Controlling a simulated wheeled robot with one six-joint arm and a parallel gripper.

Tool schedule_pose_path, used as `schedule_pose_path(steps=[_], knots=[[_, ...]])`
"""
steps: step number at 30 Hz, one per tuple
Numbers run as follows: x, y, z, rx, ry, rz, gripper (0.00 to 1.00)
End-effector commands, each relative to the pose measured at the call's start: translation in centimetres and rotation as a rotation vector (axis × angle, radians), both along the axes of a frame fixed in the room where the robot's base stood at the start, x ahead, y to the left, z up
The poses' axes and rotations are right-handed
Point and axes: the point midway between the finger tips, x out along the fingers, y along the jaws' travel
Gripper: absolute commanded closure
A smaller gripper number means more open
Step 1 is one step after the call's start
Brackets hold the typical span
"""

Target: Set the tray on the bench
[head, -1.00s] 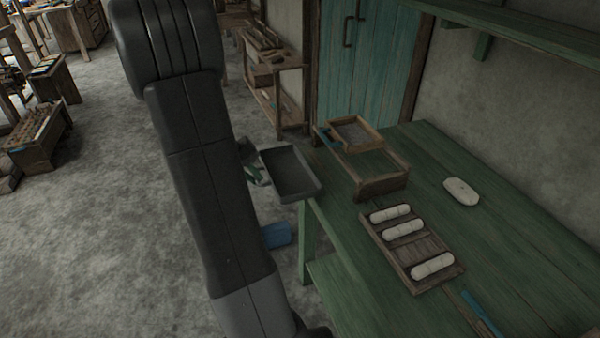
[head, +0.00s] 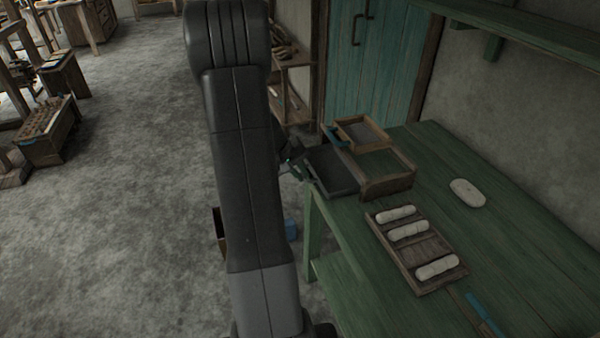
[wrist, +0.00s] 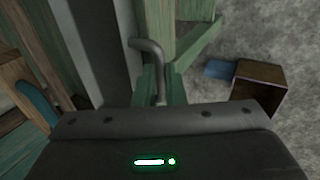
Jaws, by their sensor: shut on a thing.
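The tray (head: 331,172) is dark grey and shallow. It is over the far left corner of the green bench (head: 530,245), beside an open wooden box frame. I cannot tell whether it touches the bench. My gripper (head: 296,169) is left of the tray, off the bench edge, partly hidden behind my arm. In the wrist view my gripper's green fingers (wrist: 159,88) are shut on a bent grey handle, with the tray's grey wall (wrist: 100,45) to the left.
The wooden box frame (head: 388,182), with a small tray (head: 362,133) on top, crowds the tray's right side. A slotted rack (head: 432,250) with several white rolls and a pale oval piece (head: 467,193) lie on the bench. A brown box (wrist: 258,88) stands on the floor.

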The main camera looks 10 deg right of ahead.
Motion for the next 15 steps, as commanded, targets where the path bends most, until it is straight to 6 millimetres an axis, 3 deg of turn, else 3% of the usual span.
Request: schedule_pose_path(steps=[6, 7, 9, 15], knots=[[0.0, 0.0, -0.09, 0.0, 0.0, -0.001, 1.0], [-0.01, 0.01, -0.02, 0.0, 0.0, -0.001, 0.84], [0.0, 0.01, 0.0, 0.0, 0.0, -0.001, 0.7], [0.0, 0.01, 0.03, 0.0, 0.0, -0.001, 0.68]])
